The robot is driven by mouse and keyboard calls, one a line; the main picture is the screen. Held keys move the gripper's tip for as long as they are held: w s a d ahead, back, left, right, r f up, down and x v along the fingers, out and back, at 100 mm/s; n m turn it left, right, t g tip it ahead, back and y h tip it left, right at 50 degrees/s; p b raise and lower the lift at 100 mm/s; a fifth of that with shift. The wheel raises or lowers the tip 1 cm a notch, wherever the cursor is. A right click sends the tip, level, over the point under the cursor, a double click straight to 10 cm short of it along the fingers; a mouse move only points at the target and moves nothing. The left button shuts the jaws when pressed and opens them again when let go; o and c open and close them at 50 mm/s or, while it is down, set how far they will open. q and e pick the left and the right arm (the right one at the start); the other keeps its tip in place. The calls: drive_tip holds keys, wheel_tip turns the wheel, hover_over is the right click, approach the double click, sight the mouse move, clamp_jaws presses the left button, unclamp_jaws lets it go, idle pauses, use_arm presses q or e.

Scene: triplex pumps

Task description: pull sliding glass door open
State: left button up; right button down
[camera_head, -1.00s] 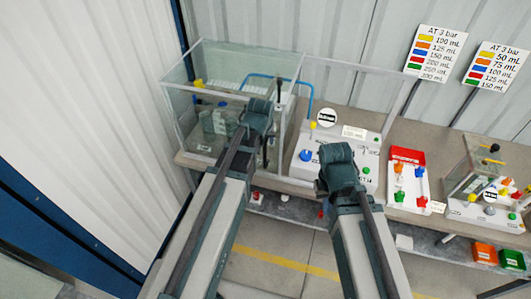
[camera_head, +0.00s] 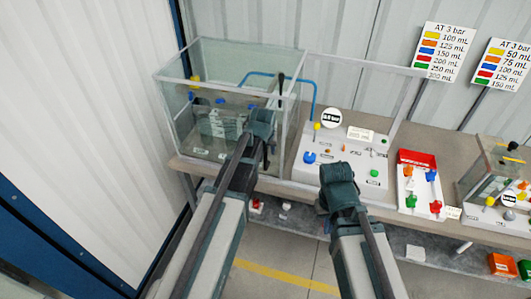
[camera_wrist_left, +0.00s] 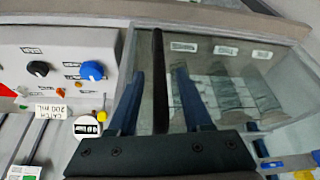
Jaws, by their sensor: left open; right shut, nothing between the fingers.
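The glass case (camera_head: 176,120) stands at the left end of the bench, with a clear front in a pale frame. A thin black upright handle (camera_head: 281,88) shows near its right front edge. In the left wrist view the black handle (camera_wrist_left: 160,75) runs between the fingers of my left gripper (camera_wrist_left: 157,90), which are open with a gap on each side. In the head view my left gripper (camera_head: 264,128) is in front of the case and hides part of the handle. My right gripper (camera_head: 338,185) is shut and empty, in front of the control panel. How far the door is open is unclear.
A white control panel (camera_head: 340,172) with coloured knobs stands right of the case, behind an empty-looking clear framed section. A red-and-white tray (camera_head: 416,158) and a smaller glass case (camera_head: 482,182) stand further right. Two volume signs stand behind. A corrugated wall (camera_head: 85,120) is close on the left.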

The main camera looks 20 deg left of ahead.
use_arm(q)
clamp_jaws()
idle(1.4)
